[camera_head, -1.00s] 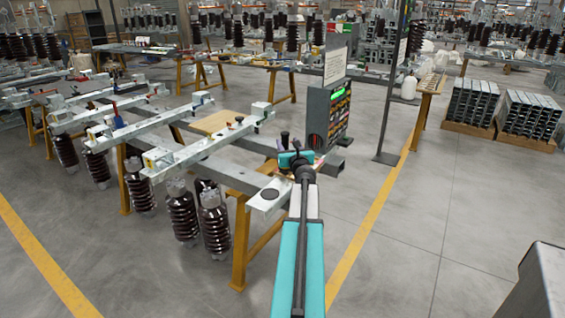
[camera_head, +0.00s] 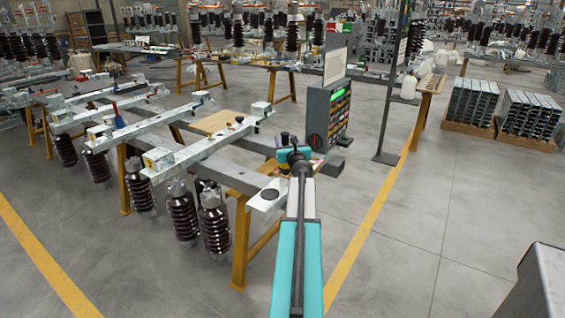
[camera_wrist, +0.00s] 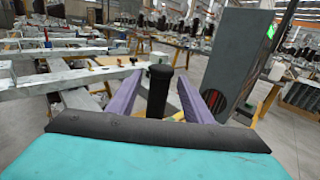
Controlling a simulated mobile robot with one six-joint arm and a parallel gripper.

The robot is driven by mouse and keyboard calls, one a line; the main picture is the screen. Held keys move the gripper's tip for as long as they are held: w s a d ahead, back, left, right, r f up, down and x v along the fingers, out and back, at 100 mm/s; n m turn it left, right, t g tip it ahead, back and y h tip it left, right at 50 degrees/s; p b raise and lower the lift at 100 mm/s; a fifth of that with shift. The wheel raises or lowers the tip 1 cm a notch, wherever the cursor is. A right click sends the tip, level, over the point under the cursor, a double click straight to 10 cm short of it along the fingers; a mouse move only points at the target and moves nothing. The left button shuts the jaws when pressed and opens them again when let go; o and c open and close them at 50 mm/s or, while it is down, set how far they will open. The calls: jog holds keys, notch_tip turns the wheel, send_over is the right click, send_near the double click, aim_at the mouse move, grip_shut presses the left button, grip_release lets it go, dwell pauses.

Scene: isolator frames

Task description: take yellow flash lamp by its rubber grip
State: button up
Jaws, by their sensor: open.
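A dark upright cylinder with a wider black top (camera_wrist: 158,90) stands between the two purple fingers of my gripper (camera_wrist: 160,84) in the wrist view. It looks like the black grip of the flash lamp, but I see no clear yellow on it. Its lower part is hidden behind my gripper's dark front edge. The fingers are open, one on each side, with gaps between them and the cylinder. In the head view the dark cylinder (camera_head: 284,138) shows just behind my teal gripper body, at the near right end of the bench; the fingertips are hidden there.
Long metal beams (camera_head: 205,145) with brown insulators lie to the left.

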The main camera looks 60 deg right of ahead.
jog(key=shift+x, duration=0.9)
grip_shut()
dwell(1.1)
jog(key=shift+r, duration=0.1)
